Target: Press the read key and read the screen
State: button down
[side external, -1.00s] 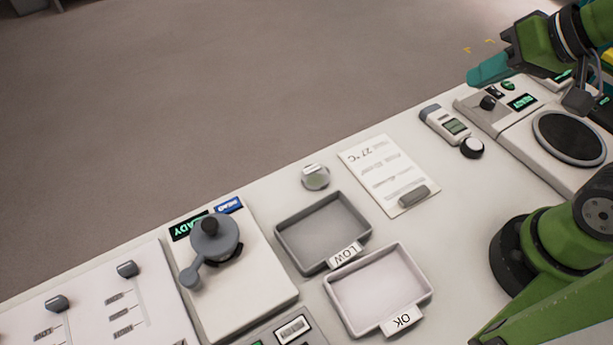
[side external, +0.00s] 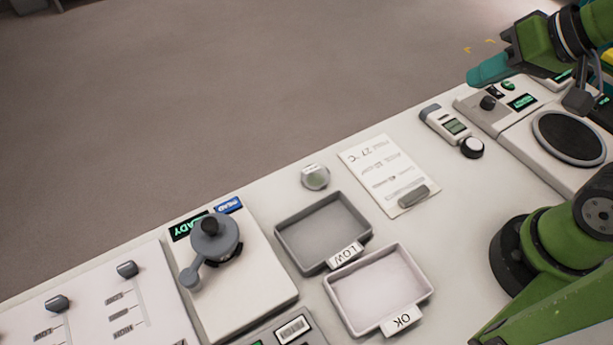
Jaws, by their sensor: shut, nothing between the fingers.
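The blue key marked READ (side external: 228,205) is at the far edge of a white instrument (side external: 245,285) at the lower left. Beside it is a small dark screen (side external: 186,227) with green letters, which seem to say READY and are partly covered by a grey round part (side external: 214,240) with a black knob and a lever. My gripper (side external: 475,77) is at the upper right, its teal fingers together and empty. It is above the far edge of the bench, well apart from the key.
A grey LOW tray (side external: 290,228) and a pale OK tray (side external: 335,303) lie right of the instrument. A small jar (side external: 315,177), a card reading 27 °C (side external: 365,170) and a handheld meter (side external: 443,122) lie farther right. A slider panel (side external: 90,300) is at the left.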

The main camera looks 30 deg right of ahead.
jog(key=w+a+f+m+g+y, duration=0.1)
jog(key=w+a+f+y, duration=0.2)
jog(key=a, duration=1.1)
jog(key=w+a+f+m+g+y, duration=0.15)
jog(key=w+a+y, duration=0.35)
jog(key=a, duration=1)
jog(key=w+a+f+m+t+h, duration=0.2)
jog(key=w+a+f+m, duration=0.4)
jog(key=m, duration=0.6)
jog(key=a+h, duration=0.1)
jog(key=a, duration=0.1)
jog(key=shift+w+a+h, duration=0.15)
jog(key=shift+a+h, duration=0.25)
jog(key=shift+f, duration=0.15)
